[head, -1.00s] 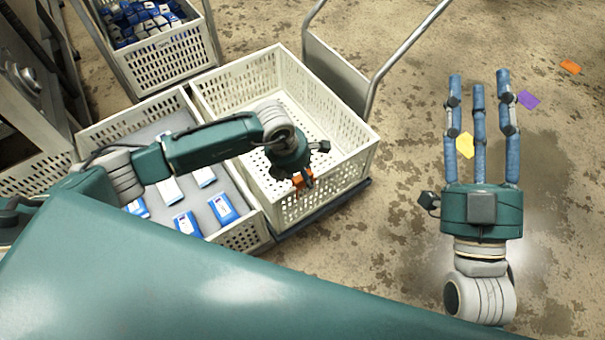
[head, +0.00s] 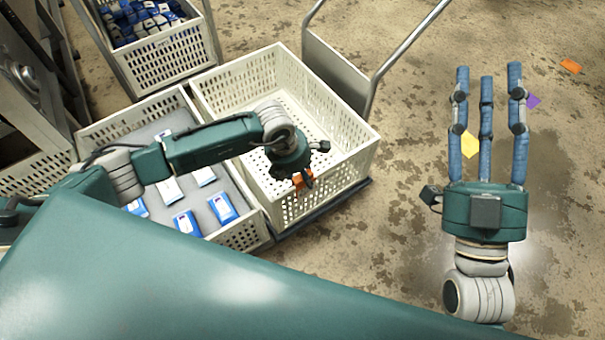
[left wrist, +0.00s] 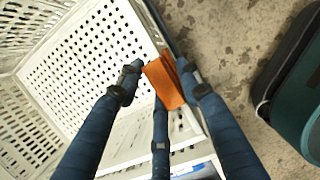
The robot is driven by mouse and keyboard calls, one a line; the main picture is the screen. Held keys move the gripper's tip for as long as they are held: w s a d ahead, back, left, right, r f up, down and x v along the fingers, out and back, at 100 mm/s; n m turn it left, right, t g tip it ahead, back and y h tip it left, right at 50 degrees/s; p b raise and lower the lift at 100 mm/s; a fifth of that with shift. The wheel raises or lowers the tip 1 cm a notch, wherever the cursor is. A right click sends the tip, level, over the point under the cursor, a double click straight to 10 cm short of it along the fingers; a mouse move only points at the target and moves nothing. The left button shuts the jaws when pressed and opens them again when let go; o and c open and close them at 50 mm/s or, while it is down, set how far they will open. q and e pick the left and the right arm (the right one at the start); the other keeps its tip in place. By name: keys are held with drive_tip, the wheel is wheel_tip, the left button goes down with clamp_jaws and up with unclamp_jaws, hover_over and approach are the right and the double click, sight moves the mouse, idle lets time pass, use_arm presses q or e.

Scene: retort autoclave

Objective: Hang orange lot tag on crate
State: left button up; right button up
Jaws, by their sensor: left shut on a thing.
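The orange lot tag (left wrist: 166,84) is held between the fingers of my left gripper (left wrist: 163,80) in the left wrist view. In the head view the tag (head: 298,180) shows as a small orange patch under my left gripper (head: 303,178). The empty cream crate (head: 345,165) lies under that gripper, and the tag is at its near wall. Whether the tag touches the rim cannot be told. My right gripper (head: 488,125) is open and empty over the floor at the right, fingers spread and pointing away.
A crate (head: 245,238) with a grey sheet and several blue-white packs adjoins on the left. Another crate (head: 175,60) of packs stands behind. A metal cart handle (head: 410,42) rises behind the empty crate. Yellow (head: 470,145), purple (head: 533,101) and orange (head: 570,66) tags show over the right floor.

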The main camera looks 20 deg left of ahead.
drive_tip(key=shift+r, duration=0.1)
use_arm(q)
drive_tip(key=shift+f, duration=0.1)
use_arm(e)
drive_tip(key=shift+s+r, duration=0.2)
drive_tip(key=shift+r, duration=0.05)
drive_tip(key=shift+s+r+t, duration=0.15)
drive_tip(key=shift+r+t, duration=0.1)
drive_tip(key=shift+t, duration=0.05)
use_arm(q)
drive_tip(key=o, duration=1)
use_arm(e)
drive_tip(key=shift+f, duration=0.1)
use_arm(q)
drive_tip(key=v, duration=1.2)
